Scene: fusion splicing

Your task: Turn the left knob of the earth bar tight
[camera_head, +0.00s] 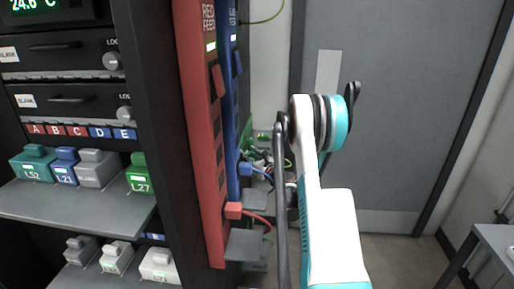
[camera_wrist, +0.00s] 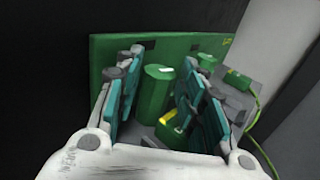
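The earth bar (camera_wrist: 108,47) is a green plate across the back of the wrist view. A green faceted knob (camera_wrist: 156,88) stands in front of it, between the teal-padded fingers of my gripper (camera_wrist: 160,84). My gripper is open, one finger on each side of this knob, with gaps visible; I see no clear contact. A second green piece (camera_wrist: 207,61) shows to the right, partly behind the right finger. A green block with a yellow mark (camera_wrist: 180,124) sits low between the fingers. In the head view, green parts (camera_head: 262,154) show small behind my arm, which hides most of the area.
A red feed column (camera_head: 203,150) and a blue one (camera_head: 231,120) stand left of my arm, with cables beside them. A rack with shelves of coloured blocks (camera_head: 90,168) is further left. A grey door (camera_head: 400,110) is behind; a table (camera_head: 497,245) is at right.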

